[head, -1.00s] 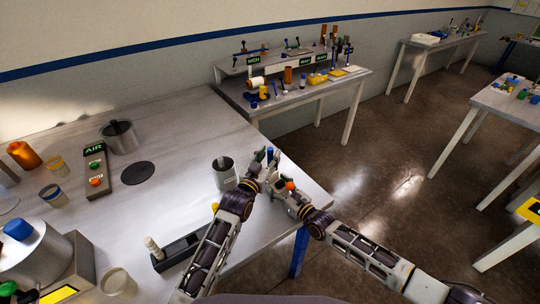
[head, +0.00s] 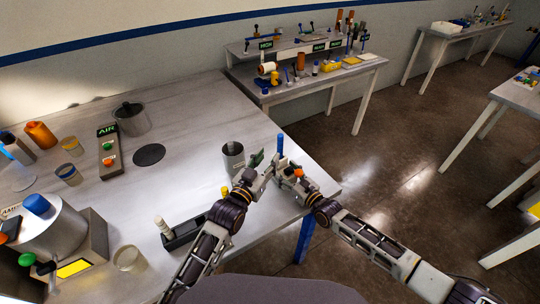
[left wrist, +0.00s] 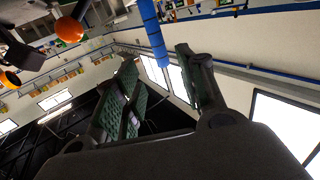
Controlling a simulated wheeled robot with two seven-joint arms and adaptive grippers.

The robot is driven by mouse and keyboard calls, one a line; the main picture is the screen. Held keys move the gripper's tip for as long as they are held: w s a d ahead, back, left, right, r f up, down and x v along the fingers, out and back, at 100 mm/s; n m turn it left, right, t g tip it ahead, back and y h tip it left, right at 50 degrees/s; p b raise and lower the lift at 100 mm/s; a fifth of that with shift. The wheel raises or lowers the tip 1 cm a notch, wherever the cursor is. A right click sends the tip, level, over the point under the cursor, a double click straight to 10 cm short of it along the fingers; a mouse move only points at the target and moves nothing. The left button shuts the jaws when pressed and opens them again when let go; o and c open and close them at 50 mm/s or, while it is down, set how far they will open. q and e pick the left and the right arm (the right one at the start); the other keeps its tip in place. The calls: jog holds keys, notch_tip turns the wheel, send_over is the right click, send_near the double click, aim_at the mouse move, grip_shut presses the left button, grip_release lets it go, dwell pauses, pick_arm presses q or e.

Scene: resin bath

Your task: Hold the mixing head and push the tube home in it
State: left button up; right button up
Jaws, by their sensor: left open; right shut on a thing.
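A blue tube (head: 280,145) stands upright above my right gripper (head: 285,168) near the table's right corner. It also shows in the left wrist view (left wrist: 153,32). My right gripper is shut on a small part with an orange ball (head: 298,172), apparently the mixing head; the fingers hide much of it. The orange ball also shows in the left wrist view (left wrist: 69,29). My left gripper (head: 262,165) is open just left of the tube, its green-padded fingers (left wrist: 152,85) spread and nothing held between them. How deep the tube sits is hidden.
A grey metal cup (head: 233,160) stands close to my left gripper. A black tray (head: 183,236) with a pale bottle (head: 162,226) lies by my left arm. An AIR panel (head: 109,152) and a machine (head: 45,235) stand farther left. The table's right edge is close.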

dwell(0.3)
dwell(0.5)
jog(key=o, duration=0.9)
jog(key=shift+s+d, duration=0.1)
jog(key=shift+s, duration=0.05)
jog(key=shift+v, duration=5.85)
